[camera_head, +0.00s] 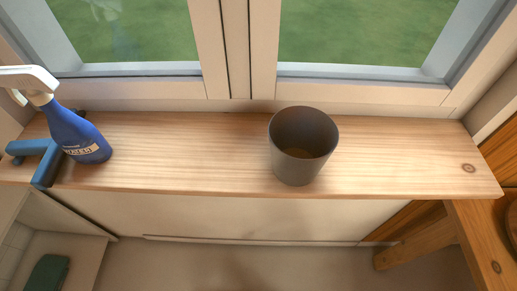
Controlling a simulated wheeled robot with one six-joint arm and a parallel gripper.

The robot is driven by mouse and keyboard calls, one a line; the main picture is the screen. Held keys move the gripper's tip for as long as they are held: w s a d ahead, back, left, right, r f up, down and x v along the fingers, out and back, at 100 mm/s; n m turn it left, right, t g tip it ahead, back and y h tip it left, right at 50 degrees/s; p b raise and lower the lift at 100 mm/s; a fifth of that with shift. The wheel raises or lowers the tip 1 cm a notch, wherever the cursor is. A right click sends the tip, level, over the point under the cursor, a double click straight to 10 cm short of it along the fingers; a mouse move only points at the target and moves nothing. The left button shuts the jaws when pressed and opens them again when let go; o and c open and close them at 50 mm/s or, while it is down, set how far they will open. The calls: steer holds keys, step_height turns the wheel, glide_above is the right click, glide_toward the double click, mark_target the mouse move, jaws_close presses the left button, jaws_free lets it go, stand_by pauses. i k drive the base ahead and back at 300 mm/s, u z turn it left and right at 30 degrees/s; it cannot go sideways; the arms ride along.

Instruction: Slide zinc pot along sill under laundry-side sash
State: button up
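The zinc pot (298,168) is a dark grey, open-topped pot standing upright on the wooden sill (185,155). It is right of the sill's middle, just right of the post between the two window sashes. The left sash (130,75) and the right sash (360,85) both look shut, with grass behind the glass. The frame does not show which sash is the laundry side. My gripper is not in view.
A blue spray bottle (78,135) with a white head and a blue T-shaped tool (42,155) are at the sill's left end. The sill is clear between them and the pot, and right of the pot. Wooden furniture (480,245) stands at lower right.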

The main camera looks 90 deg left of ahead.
mark_target(302, 139)
steer(key=u, duration=3.3)
steer(key=k, duration=0.8)
steer(key=z, duration=0.75)
steer(key=i, duration=0.4)
